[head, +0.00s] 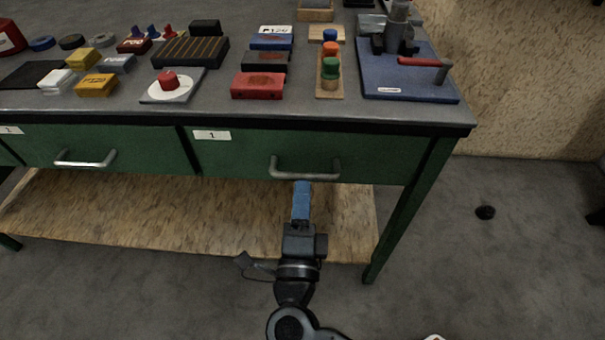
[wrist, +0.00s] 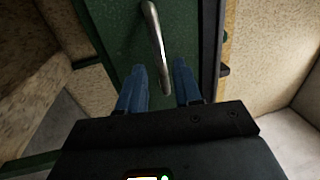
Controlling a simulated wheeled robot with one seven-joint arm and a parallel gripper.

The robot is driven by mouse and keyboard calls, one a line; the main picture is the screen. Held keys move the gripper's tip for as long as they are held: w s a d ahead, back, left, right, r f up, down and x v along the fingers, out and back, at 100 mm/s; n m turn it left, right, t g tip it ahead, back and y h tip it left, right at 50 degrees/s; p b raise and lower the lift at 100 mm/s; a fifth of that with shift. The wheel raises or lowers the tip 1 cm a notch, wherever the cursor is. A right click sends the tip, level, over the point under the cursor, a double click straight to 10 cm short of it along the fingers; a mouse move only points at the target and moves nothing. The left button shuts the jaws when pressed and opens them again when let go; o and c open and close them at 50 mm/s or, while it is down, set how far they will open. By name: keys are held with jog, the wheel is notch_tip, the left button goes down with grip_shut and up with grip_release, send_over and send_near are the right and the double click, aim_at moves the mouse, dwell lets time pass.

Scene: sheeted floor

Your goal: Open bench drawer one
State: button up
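The right green drawer (head: 235,155) of the bench is shut, with a small label (head: 212,135) that seems to read 1. Its silver bar handle (head: 305,173) is on the drawer front, and also shows in the wrist view (wrist: 157,40). My gripper (head: 302,184) is just at the handle's lower edge in the head view. In the wrist view my gripper (wrist: 160,75) has its two blue fingers apart, with one end of the handle showing between them. I cannot tell whether the fingers touch the bar.
The left drawer (head: 130,145) is also shut, with its own handle (head: 85,159). A bench leg (head: 408,205) stands to the right of my arm. A wooden lower shelf (head: 190,215) lies under the drawers. Several blocks and a blue board (head: 410,88) sit on the benchtop.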

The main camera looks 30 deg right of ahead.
aim_at(304, 174)
jog(key=shift+x, duration=2.5)
grip_shut()
